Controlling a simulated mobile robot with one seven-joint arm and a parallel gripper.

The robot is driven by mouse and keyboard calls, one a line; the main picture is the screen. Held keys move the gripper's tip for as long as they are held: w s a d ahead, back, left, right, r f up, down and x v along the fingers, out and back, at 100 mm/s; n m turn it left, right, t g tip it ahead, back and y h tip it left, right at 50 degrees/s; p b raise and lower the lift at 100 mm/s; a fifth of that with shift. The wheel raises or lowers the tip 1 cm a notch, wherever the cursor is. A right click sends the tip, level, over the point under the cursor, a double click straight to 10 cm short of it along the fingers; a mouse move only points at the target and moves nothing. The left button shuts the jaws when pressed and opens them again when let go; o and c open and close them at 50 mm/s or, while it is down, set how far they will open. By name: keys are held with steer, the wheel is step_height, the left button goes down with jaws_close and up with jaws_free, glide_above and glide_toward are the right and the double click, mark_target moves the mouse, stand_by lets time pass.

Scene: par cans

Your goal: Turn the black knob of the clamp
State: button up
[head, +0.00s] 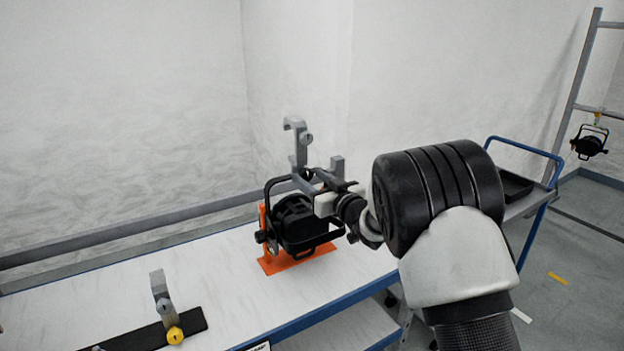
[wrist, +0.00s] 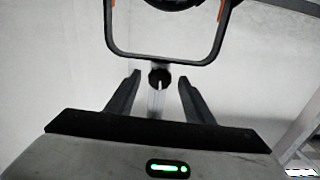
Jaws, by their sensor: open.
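A black par can (head: 298,222) stands in an orange stand (head: 290,261) on the white bench. A grey hook clamp (head: 297,140) rises above its black yoke; the clamp also shows in the wrist view (wrist: 158,104). The clamp's black knob (wrist: 159,77) lies between my two finger tips in the wrist view, with a gap to each side. In the head view I cannot make the knob out behind my gripper. My gripper (head: 312,178) is open at the clamp's base, just above the can; it also shows in the wrist view (wrist: 160,86).
A blue-framed trolley (head: 530,205) is at the right. Another par can (head: 588,145) hangs on a grey frame (head: 575,85). The bench's left part is mostly clear.

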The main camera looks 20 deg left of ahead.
steer(key=c, duration=1.1)
steer(key=shift+o, duration=0.2)
steer(key=shift+f+n+b, duration=0.1)
steer(key=shift+n+b, duration=0.2)
steer(key=shift+b, duration=0.2)
steer(key=n+b, duration=0.2)
steer(key=b, duration=0.2)
steer(key=shift+f, duration=0.2)
steer(key=n+b, duration=0.6)
steer(key=b, duration=0.2)
steer(key=shift+n, duration=0.4)
steer(key=n+b, duration=0.6)
steer(key=shift+b, duration=0.4)
steer(key=n+b, duration=0.4)
steer(key=n, duration=0.2)
steer(key=shift+r, duration=0.2)
steer(key=shift+n, duration=0.3)
